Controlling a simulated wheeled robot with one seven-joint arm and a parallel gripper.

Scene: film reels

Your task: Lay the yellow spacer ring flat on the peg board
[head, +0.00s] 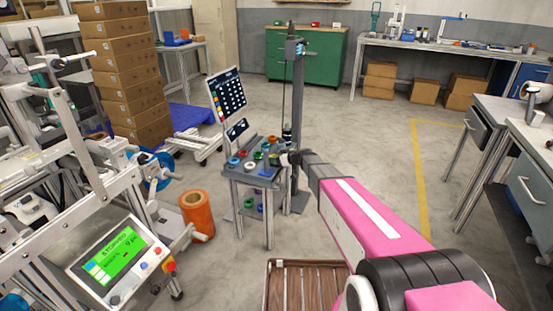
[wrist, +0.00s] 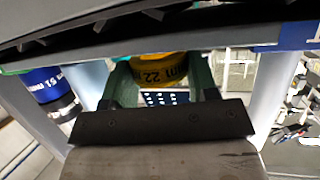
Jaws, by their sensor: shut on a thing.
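My gripper (wrist: 160,75) is shut on the yellow spacer ring (wrist: 160,70), which sits between its two green fingers in the wrist view. The ring has dark lettering and only part of it shows. In the head view my gripper (head: 291,157) is at the right side of a small grey stand (head: 237,176). Several coloured rings or reels lie on the stand's top. I cannot tell which part of it is the peg board.
A blue marked reel (wrist: 42,82) is left of the fingers in the wrist view. A dark panel (head: 226,94) and a tall grey post (head: 297,110) stand behind the small stand. An orange cylinder (head: 197,215) and a slatted brown crate (head: 268,285) are on the floor.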

